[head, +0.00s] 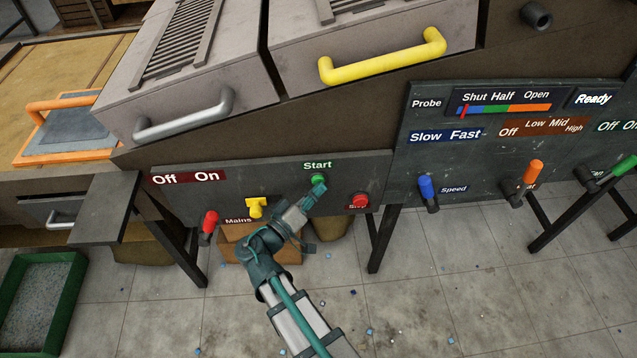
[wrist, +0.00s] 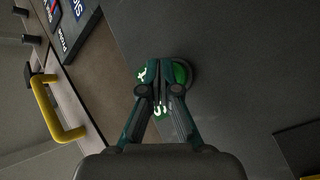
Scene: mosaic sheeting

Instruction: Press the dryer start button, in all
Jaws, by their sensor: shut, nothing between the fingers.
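The green start button (head: 317,179) sits on the dark panel under the word "Start". My gripper (head: 319,189) is shut and empty, with its tips at or just in front of the button in the head view. In the wrist view my closed fingers (wrist: 160,75) overlap the left part of the green button (wrist: 180,75), whose right part shows beside them. I cannot tell whether the tips touch it or whether it is pushed in.
A red stop button (head: 360,200) is right of the start button. A yellow switch (head: 256,207) and red-handled mains lever (head: 210,222) are to the left. A yellow drawer handle (head: 382,58) is above. A blue speed lever (head: 427,188) is further right.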

